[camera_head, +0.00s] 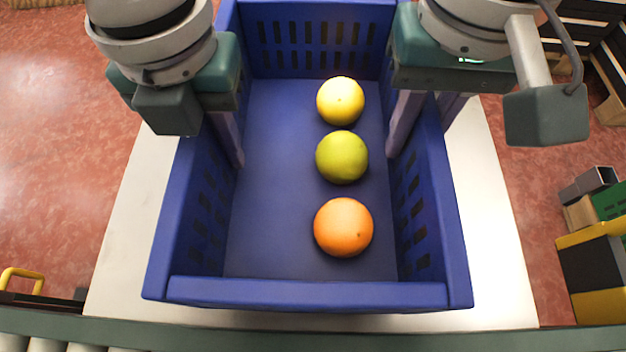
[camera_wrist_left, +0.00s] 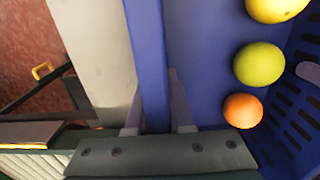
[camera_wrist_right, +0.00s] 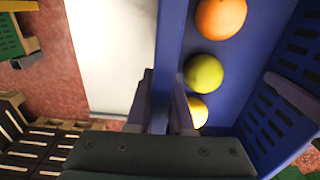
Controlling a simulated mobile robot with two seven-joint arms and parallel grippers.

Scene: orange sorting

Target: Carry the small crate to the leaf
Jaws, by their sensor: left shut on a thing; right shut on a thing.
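The small blue crate (camera_head: 305,291) fills the middle of the head view. A yellow fruit (camera_head: 340,101), a green fruit (camera_head: 342,157) and an orange (camera_head: 343,228) lie in a row on its floor. My left gripper (camera_head: 214,150) is shut on the crate's left wall, one finger inside; the left wrist view shows the wall (camera_wrist_left: 149,60) between its fingers. My right gripper (camera_head: 422,125) is shut on the right wall, which also shows in the right wrist view (camera_wrist_right: 171,40). A flat white surface (camera_head: 500,250) lies beneath the crate; I cannot tell if it is the leaf or if they touch.
A grey-green beam (camera_head: 300,334) crosses the near edge, with pale rollers (camera_head: 48,345) at its left. A yellow handle (camera_head: 22,276) is at lower left. Yellow-and-black and green boxes (camera_head: 597,262) stand at right. Dark slatted crates (camera_head: 600,40) are at upper right. Red floor shows both sides.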

